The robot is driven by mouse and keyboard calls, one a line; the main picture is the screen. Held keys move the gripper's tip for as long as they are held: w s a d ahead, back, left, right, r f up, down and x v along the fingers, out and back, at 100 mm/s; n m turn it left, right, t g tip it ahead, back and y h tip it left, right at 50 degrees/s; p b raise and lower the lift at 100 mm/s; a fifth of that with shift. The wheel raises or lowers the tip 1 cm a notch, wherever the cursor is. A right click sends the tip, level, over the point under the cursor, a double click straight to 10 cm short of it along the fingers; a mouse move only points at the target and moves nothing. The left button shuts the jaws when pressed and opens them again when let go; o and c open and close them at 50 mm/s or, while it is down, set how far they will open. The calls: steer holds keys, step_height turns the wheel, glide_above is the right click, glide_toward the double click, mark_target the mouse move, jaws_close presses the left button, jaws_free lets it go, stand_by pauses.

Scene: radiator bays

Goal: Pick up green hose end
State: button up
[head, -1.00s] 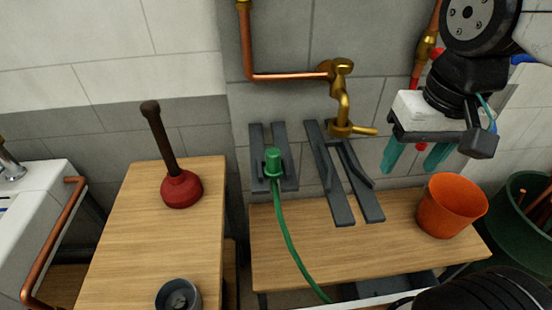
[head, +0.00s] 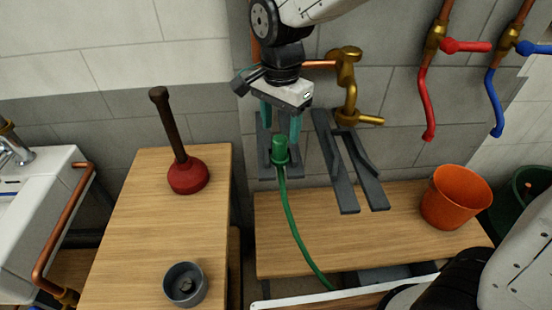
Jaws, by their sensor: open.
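The green hose end (head: 280,149) stands upright in a dark grey holder (head: 266,170) at the back of the wooden bench. Its green hose (head: 292,222) runs down over the bench front. My gripper (head: 280,125) is just above and around the hose end in the picture, pointing down. Its two teal fingers are apart, one to the left and one to the right of the hose end. I cannot tell whether the fingers touch it or how far behind it they are.
A brass tap (head: 347,95) and an empty dark bracket (head: 350,165) are close on the right. An orange bucket (head: 455,197) stands at the bench's right end. A red plunger (head: 188,176) and a grey cup (head: 185,284) are on the left table. Red and blue taps hang at right.

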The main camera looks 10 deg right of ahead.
mark_target(280, 138)
step_height(280, 138, down, 5)
steer(key=shift+s+r, duration=0.1)
jaws_close()
steer(key=shift+r, duration=0.1)
